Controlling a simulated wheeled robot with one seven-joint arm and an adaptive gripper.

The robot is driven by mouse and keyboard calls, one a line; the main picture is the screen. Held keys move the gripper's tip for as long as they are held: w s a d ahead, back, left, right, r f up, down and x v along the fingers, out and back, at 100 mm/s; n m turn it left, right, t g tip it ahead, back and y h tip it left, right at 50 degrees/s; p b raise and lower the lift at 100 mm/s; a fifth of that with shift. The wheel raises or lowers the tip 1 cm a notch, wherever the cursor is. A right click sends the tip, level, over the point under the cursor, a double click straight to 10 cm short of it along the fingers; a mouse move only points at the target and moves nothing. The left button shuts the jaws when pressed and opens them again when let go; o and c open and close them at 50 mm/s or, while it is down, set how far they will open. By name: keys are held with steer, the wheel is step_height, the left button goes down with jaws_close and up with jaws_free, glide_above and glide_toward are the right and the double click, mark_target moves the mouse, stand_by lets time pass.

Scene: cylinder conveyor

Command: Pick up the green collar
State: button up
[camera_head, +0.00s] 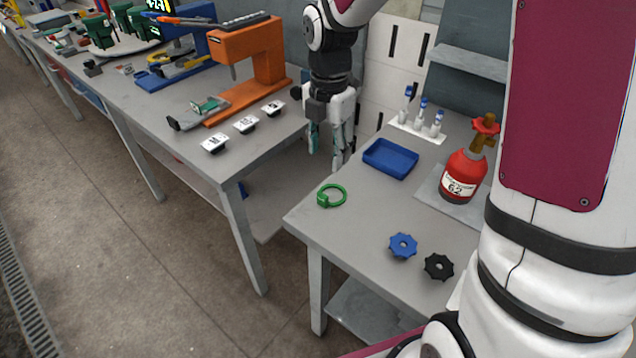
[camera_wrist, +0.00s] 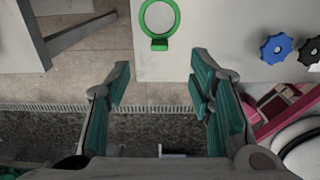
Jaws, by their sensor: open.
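The green collar (camera_head: 331,196) is a ring with a small block on one side. It lies flat on the grey table (camera_head: 300,222) near its left edge. In the wrist view the collar (camera_wrist: 159,42) is at the top middle, its block toward the bottom of the picture. My gripper (camera_head: 327,150) is in the air behind the collar in the head view, fingers pointing down. In the wrist view my gripper (camera_wrist: 160,85) is open and empty, with the collar ahead of and between the lines of its fingers, not touching them.
On the same table are a blue tray (camera_head: 391,158), a red gas cylinder (camera_head: 461,176), a white rack with blue-capped tubes (camera_head: 420,125), a blue knob (camera_head: 403,245) and a black knob (camera_head: 438,267). A gap separates it from the table with the orange press (camera_head: 250,55).

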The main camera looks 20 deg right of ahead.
mark_target(323, 194)
step_height(323, 194, down, 8)
steer(key=shift+r, duration=0.1)
steer(key=shift+s+a+f, duration=0.1)
steer(key=shift+a+f, duration=0.05)
steer(key=shift+f, duration=0.8)
steer(key=shift+s+a+f, duration=0.1)
steer(key=shift+a+f, duration=0.05)
steer(key=shift+f, duration=0.8)
steer(key=shift+s+a+f, duration=0.1)
steer(key=shift+a+f, duration=0.05)
steer(key=shift+f, duration=0.8)
steer(key=shift+c, duration=0.5)
steer(key=c, duration=0.9)
